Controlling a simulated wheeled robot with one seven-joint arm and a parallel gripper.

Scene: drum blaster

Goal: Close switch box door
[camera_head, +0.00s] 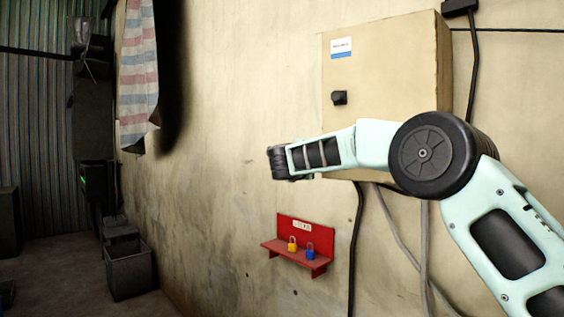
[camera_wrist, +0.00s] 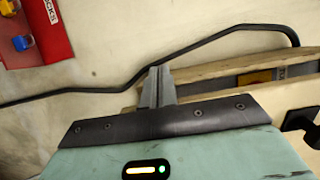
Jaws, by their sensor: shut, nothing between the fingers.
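The beige switch box (camera_head: 443,65) is on the wall at upper right in the head view. Its door (camera_head: 385,65) faces out, with a white-and-blue label and a black knob (camera_head: 339,98); my arm covers its lower part. In the wrist view, the box and door edges (camera_wrist: 280,93) show at right with a gap between them, a grey inside and a yellow sticker, so the door looks ajar. The knob (camera_wrist: 300,120) is at the far right there. My gripper (camera_wrist: 157,72) is shut and empty, beside the box edges; contact is unclear. In the head view my wrist is left of the box.
A red lock shelf (camera_head: 297,250) with a yellow and a blue padlock is on the wall below. Black and grey cables (camera_head: 357,240) hang under the box. A dark bin (camera_head: 130,270) stands on the floor at left. The wall left of my wrist is clear.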

